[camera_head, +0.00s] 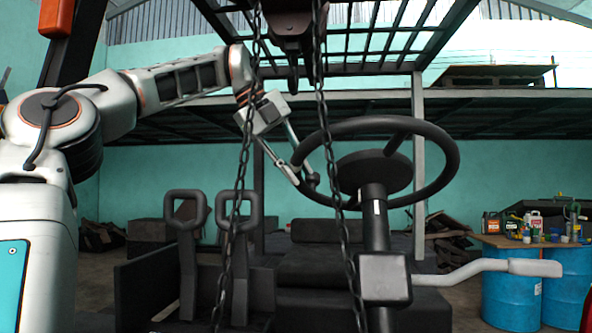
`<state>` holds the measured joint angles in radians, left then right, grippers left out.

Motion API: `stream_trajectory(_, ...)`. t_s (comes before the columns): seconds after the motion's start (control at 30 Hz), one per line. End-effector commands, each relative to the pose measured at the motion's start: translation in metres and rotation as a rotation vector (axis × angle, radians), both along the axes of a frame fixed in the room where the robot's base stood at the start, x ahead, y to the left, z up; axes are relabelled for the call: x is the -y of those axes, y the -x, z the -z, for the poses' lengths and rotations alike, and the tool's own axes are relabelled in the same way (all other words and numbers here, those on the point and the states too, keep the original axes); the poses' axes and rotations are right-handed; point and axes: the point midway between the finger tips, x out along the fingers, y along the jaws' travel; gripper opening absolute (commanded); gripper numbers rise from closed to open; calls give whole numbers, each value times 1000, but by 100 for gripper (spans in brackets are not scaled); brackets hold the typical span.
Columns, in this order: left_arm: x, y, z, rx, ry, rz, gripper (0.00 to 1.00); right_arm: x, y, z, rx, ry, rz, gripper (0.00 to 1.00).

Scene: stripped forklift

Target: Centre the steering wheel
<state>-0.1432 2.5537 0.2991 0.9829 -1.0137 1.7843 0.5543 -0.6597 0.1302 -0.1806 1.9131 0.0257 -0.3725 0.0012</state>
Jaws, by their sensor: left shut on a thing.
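The dark steering wheel (447,178) sits tilted on top of its black column (375,225) right of centre, its round hub (372,172) in the middle. One spoke shows running from the hub toward the upper right of the rim. My left arm reaches in from the left. My left gripper (303,178) is at the left side of the wheel, its fingers shut on the rim there. The fingers partly cover that stretch of rim. My right gripper does not show.
Two hanging chains (328,130) pass close in front of the gripper and wheel. Two black levers with loop handles (240,212) stand at lower left. A grey lever (490,270) sticks out right from the column. Blue barrels (512,300) stand at far right.

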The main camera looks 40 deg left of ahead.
Motion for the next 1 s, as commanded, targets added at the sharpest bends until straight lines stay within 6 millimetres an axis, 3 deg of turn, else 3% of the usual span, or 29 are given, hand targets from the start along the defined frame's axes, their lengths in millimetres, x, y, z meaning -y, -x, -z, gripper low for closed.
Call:
stream_trajectory(0.23,3,1,-1,1,4,6,0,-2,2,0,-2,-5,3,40)
stream_trajectory(0.27,3,1,-1,1,4,6,24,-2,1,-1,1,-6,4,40)
stream_trajectory(0.3,3,1,-1,2,3,6,34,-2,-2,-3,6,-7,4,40)
stream_trajectory(0.33,2,1,-1,2,3,6,36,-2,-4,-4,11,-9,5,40)
stream_trajectory(0.5,2,1,0,1,3,4,36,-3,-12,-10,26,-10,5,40)
stream_trajectory(0.7,1,1,-2,1,2,3,36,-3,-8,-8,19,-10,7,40)
stream_trajectory(1.0,-5,24,-27,4,4,4,36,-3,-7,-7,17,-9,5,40)
